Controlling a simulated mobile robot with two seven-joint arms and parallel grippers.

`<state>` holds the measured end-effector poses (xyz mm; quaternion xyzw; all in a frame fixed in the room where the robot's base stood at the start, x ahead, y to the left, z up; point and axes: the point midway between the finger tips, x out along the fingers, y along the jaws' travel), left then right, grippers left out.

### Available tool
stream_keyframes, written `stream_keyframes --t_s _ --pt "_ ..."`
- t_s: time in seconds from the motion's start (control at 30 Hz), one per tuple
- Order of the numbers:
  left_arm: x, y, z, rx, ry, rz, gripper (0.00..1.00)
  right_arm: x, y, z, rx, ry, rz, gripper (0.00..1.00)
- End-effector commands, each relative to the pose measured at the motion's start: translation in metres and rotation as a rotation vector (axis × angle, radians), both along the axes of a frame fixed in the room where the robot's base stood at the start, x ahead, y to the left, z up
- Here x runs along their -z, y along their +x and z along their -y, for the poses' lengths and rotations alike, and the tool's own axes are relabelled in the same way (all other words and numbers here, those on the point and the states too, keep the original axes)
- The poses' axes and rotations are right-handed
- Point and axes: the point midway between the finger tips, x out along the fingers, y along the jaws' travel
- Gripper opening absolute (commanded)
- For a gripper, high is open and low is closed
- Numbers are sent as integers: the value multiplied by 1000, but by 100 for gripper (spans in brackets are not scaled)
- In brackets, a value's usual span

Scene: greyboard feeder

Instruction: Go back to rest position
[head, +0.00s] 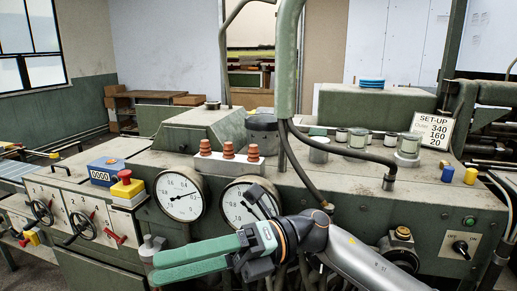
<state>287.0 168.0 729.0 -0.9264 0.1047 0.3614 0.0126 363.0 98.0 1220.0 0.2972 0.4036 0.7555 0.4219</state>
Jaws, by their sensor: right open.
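My right gripper (154,269) comes in from the lower right of the head view, in front of the machine. Its two long green fingers point left, one above the other. It is open, and I see nothing held between them. The gripper covers the lower part of the right-hand dial gauge (235,204). My left gripper is not in view.
The green machine (440,205) fills the middle. On it are a left gauge (182,196), a red stop button (125,177) on a yellow box, a blue counter (104,172), handwheels (80,226), a SET-UP card (433,131) and a black switch (461,247). Hanging cables cross the centre.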

Motion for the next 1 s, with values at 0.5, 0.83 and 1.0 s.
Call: stream_keyframes --t_s 0.5,0.83,1.0 --pt "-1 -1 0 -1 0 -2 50 102 112 72 558 461 -1133 73" --pt "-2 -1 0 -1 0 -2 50 299 98 170 1013 556 -1874 73" --pt "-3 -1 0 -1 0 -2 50 400 34 218 1255 547 -2219 73"
